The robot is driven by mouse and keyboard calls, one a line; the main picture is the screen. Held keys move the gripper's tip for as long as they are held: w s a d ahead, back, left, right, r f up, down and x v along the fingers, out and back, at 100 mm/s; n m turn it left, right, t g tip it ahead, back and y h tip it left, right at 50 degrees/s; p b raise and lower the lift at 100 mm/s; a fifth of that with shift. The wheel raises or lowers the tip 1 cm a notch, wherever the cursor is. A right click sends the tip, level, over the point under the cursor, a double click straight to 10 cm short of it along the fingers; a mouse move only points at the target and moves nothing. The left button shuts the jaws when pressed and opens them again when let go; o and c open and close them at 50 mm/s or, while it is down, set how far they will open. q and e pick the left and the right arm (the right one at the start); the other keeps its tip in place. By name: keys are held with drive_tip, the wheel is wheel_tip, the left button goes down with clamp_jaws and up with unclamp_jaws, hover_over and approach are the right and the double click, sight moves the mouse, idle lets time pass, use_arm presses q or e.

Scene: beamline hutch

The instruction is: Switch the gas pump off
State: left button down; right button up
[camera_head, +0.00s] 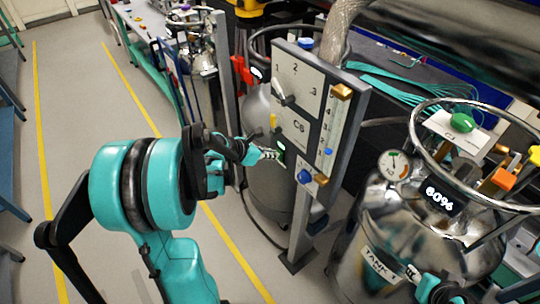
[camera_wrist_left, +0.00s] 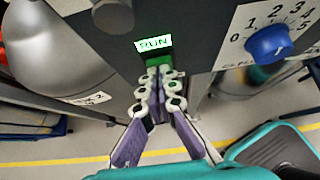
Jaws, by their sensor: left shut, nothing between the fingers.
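A grey upright panel (camera_head: 296,120) marked C5 carries the pump controls. In the left wrist view, a small display (camera_wrist_left: 153,43) glows green and reads RUN. My left gripper (camera_head: 272,154) is at the panel's lower left edge. In the left wrist view, my left gripper (camera_wrist_left: 161,88) is shut and empty, its fingertips close together just below the display. A bit of green shows behind the tips, mostly hidden; I cannot tell whether they touch it. My right gripper (camera_head: 412,274) shows partly at the bottom, in front of a metal tank; its jaws are unclear.
A blue knob (camera_wrist_left: 270,43) with a numbered scale sits right of the display. The panel also has a pointer dial (camera_head: 286,99). A shiny tank (camera_head: 375,235) with gauge and ring stands at right. A grey cylinder (camera_head: 265,185) stands behind the panel. The floor at left is clear.

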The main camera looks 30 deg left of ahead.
use_arm(q)
drive_tip(key=shift+w+d+r, duration=0.1)
drive_tip(key=shift+w+r, duration=0.1)
drive_tip(key=shift+w, duration=0.05)
use_arm(e)
drive_tip(key=shift+r, duration=0.15)
use_arm(q)
drive_tip(key=shift+r+p, duration=0.65)
drive_tip(key=shift+r, duration=0.05)
use_arm(e)
drive_tip(key=shift+r, duration=0.6)
